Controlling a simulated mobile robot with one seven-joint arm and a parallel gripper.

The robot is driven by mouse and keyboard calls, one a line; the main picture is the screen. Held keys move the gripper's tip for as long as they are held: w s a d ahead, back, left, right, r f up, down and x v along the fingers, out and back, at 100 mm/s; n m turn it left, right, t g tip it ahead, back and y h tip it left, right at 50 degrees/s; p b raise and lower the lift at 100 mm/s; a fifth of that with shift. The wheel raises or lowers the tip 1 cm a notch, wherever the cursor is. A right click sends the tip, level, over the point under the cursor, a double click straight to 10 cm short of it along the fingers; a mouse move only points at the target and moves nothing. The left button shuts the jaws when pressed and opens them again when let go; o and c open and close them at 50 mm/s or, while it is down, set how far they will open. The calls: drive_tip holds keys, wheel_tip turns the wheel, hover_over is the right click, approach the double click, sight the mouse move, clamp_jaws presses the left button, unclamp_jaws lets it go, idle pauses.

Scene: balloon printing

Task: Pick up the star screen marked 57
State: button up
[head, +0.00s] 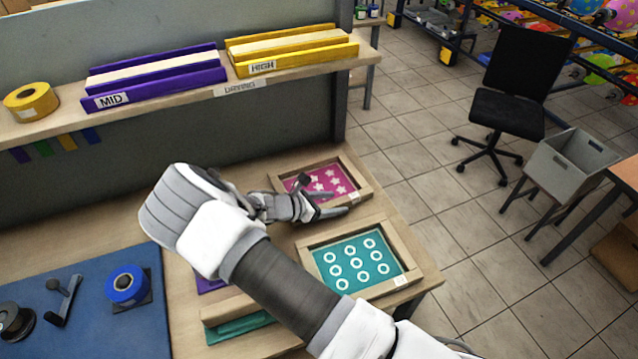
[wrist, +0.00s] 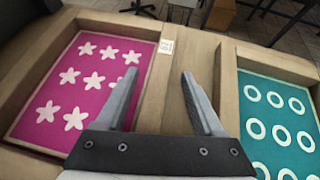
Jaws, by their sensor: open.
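The star screen (head: 326,178) is a pink panel with white stars in a wooden frame, lying on the bench near its right edge. It also shows at the left of the wrist view (wrist: 88,70). A small white label sits on its frame; I cannot read the number. My gripper (head: 338,204) is open and empty. In the wrist view, its fingers (wrist: 160,77) point over the star screen's wooden frame, on the side facing the teal screen. I cannot tell whether they touch it. The gripper hides part of the star screen's near side in the head view.
A teal screen with white rings (head: 357,261) lies close on the near side. The bench edge (head: 413,222) is just to the right. A raised shelf (head: 180,103) holds purple and yellow racks at the back. A blue mat (head: 90,290) with tools is at the left.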

drive_tip(key=shift+w+d, duration=0.1)
clamp_jaws()
idle(0.3)
idle(0.4)
